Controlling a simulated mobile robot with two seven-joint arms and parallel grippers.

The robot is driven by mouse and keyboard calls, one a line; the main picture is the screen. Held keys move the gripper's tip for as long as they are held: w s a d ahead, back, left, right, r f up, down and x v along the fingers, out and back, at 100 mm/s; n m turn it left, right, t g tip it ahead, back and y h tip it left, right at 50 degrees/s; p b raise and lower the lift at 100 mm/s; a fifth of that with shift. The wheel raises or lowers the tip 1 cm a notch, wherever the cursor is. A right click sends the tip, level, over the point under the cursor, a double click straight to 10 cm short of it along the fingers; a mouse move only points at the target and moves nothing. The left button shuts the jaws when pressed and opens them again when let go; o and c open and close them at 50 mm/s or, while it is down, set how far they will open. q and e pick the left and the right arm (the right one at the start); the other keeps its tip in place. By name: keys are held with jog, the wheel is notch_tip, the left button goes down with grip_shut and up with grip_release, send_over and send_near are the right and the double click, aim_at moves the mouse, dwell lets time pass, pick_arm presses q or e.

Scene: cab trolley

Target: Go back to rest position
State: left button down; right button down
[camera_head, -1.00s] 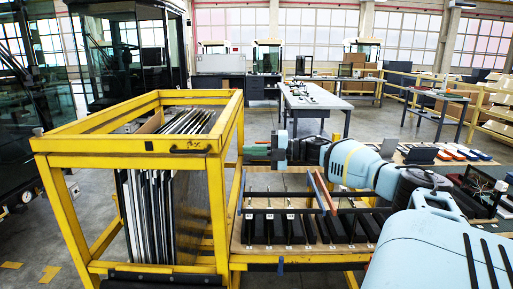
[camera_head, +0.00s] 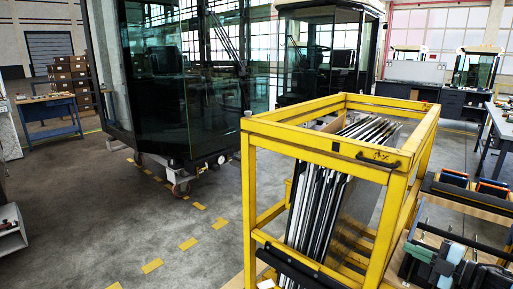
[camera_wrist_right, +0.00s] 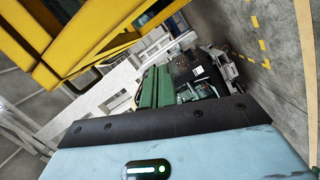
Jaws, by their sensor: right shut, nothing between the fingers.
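My right gripper (camera_head: 432,262) shows at the lower right of the camera_head view, beside the right side of the yellow trolley frame (camera_head: 395,169). In the right wrist view its green fingers (camera_wrist_right: 160,90) are together, with nothing between them. The trolley's yellow bars (camera_wrist_right: 85,40) show at the upper left of that view, apart from the fingers as far as I can tell. The frame holds several upright panels (camera_head: 322,200). My left gripper is not in view.
A glass cab (camera_head: 175,80) stands on wheels at the left, another cab (camera_head: 325,55) behind the trolley. A blue workbench (camera_head: 48,112) is at the far left. Part of a rack (camera_head: 480,190) is at the right. Open grey floor (camera_head: 160,225) with yellow marks lies left of the trolley.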

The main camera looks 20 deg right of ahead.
jog(key=s+a+f+m+g+h, duration=0.1)
jog(key=s+a+f+m+h, duration=0.1)
jog(key=s+a+f+m, duration=0.5)
jog(key=s+a+f+m+g+h, duration=0.1)
jog(key=s+a+f, duration=0.4)
jog(key=a+f, duration=0.6)
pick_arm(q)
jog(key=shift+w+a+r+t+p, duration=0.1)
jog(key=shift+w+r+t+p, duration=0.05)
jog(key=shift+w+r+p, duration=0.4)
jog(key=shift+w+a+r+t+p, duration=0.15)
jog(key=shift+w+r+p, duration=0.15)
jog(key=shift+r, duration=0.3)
pick_arm(e)
jog(key=s+a+f+m+g+h, duration=0.1)
jog(key=s+a+f+m, duration=0.3)
jog(key=s+a, duration=0.4)
jog(key=s+a+f+m+g, duration=0.4)
jog(key=s+a, duration=0.5)
jog(key=s, duration=0.2)
jog(key=shift+a+f+h, duration=0.15)
jog(key=shift+a+h, duration=0.15)
jog(key=shift+h, duration=0.1)
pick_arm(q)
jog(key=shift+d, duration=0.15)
